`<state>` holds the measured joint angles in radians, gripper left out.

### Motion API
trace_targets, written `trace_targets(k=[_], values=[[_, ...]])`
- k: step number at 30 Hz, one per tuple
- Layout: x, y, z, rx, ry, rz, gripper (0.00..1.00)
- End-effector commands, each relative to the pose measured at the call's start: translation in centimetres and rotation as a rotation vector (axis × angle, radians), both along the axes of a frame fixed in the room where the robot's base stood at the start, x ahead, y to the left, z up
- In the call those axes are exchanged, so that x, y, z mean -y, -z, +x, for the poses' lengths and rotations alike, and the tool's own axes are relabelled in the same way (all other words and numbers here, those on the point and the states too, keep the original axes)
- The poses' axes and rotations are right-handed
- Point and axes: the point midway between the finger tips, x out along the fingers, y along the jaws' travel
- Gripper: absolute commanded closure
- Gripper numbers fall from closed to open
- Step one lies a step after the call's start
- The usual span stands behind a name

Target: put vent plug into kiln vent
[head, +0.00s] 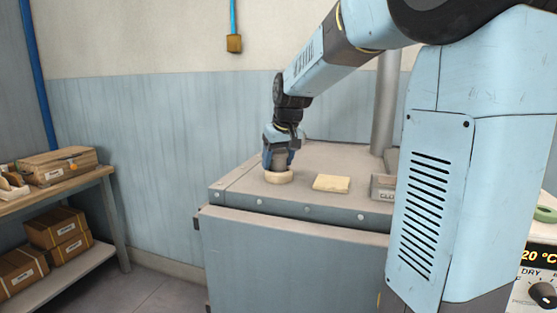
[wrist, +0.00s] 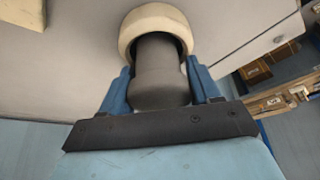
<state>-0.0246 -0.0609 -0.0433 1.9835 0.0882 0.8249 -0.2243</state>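The vent plug is a dark grey cylinder (wrist: 160,78), seen in the wrist view between the two blue fingers of my gripper (wrist: 163,88). The fingers touch it on both sides. The kiln vent is a cream ring (wrist: 150,17) at the plug's far end. In the head view the vent (head: 278,178) sits on the grey kiln's top, and my gripper (head: 279,160) points down right above it. The plug's end lies within the ring's opening in the wrist view. How deep it sits is hidden.
On the kiln top (head: 322,155), a cream block (head: 331,184) lies right of the vent, with a labelled grey box (head: 384,187) farther right. A vertical pipe (head: 386,100) stands behind. A wooden shelf (head: 85,184) with cartons is at left.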

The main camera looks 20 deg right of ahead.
Motion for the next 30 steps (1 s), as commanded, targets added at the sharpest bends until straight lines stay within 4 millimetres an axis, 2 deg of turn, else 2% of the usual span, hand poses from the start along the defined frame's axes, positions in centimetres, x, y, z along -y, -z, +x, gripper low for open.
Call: trace_targets(k=[1, 2, 3, 7, 21, 30], values=[[0.0, 0.9, -0.3, -0.022, -0.001, -0.001, 0.2], [0.0, 0.8, -0.3, -0.022, -0.001, -0.001, 0.17], [0.0, 0.7, -0.4, -0.022, -0.001, -0.001, 0.14], [0.1, -0.4, -0.8, -0.019, -0.001, 0.0, 0.09], [0.6, -9.0, -4.0, 0.0, 0.001, 0.0, 0.09], [0.9, -12.2, -5.4, 0.0, 0.001, -0.001, 0.09]])
